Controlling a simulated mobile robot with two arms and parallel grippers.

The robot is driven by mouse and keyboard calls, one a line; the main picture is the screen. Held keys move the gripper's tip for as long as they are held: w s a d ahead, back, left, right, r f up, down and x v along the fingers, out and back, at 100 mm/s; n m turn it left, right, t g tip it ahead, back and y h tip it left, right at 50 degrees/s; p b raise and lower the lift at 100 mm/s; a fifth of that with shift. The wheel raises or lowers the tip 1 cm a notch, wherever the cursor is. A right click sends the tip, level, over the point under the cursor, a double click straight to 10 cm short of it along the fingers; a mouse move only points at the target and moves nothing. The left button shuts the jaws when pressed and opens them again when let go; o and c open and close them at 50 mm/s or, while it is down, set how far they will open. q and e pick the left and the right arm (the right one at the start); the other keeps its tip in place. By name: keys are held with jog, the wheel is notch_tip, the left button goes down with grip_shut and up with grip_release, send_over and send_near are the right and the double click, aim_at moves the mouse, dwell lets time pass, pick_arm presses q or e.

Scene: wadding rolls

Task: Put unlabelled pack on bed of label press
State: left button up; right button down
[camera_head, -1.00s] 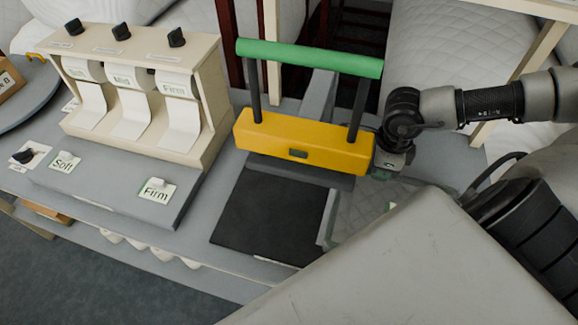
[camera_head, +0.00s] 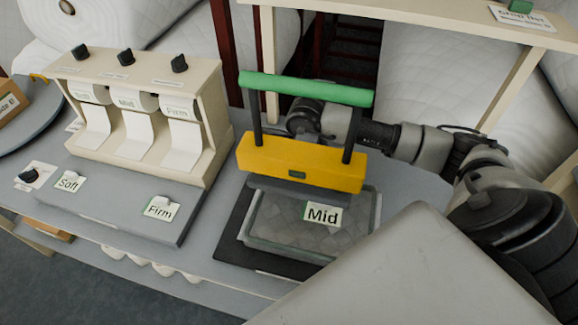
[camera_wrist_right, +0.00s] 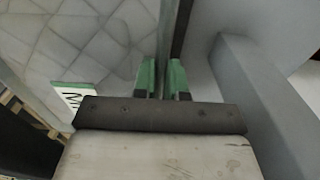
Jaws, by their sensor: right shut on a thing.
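The pack (camera_head: 285,230), a clear quilted grey bag-like block, lies over the black bed (camera_head: 232,243) of the label press, set toward the bed's right side. I cannot tell whether it touches the bed. A "Mid" card (camera_head: 323,215) shows on its top. The press has a yellow head (camera_head: 300,163) and a green handle bar (camera_head: 306,88), raised above the pack. My right gripper (camera_wrist_right: 162,80) is shut on the pack's edge; the quilted pack also shows in the right wrist view (camera_wrist_right: 95,40). The press hides this gripper in the head view. My left gripper is not in view.
A cream dispenser (camera_head: 145,125) with "Mid" and "Firm" strips stands left of the press. "Soft" (camera_head: 68,182) and "Firm" (camera_head: 160,209) cards stand in front of it. A wooden shelf (camera_head: 430,20) crosses the back right.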

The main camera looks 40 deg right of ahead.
jog(key=w+a, duration=0.2)
jog(key=shift+w+a+p, duration=0.15)
jog(key=shift+w+p, duration=0.15)
notch_tip(320, 180, down, 3)
jog(key=shift+f+p, duration=0.15)
jog(key=shift+p, duration=0.6)
jog(key=shift+f, duration=0.15)
jog(key=c, duration=1.2)
grip_release()
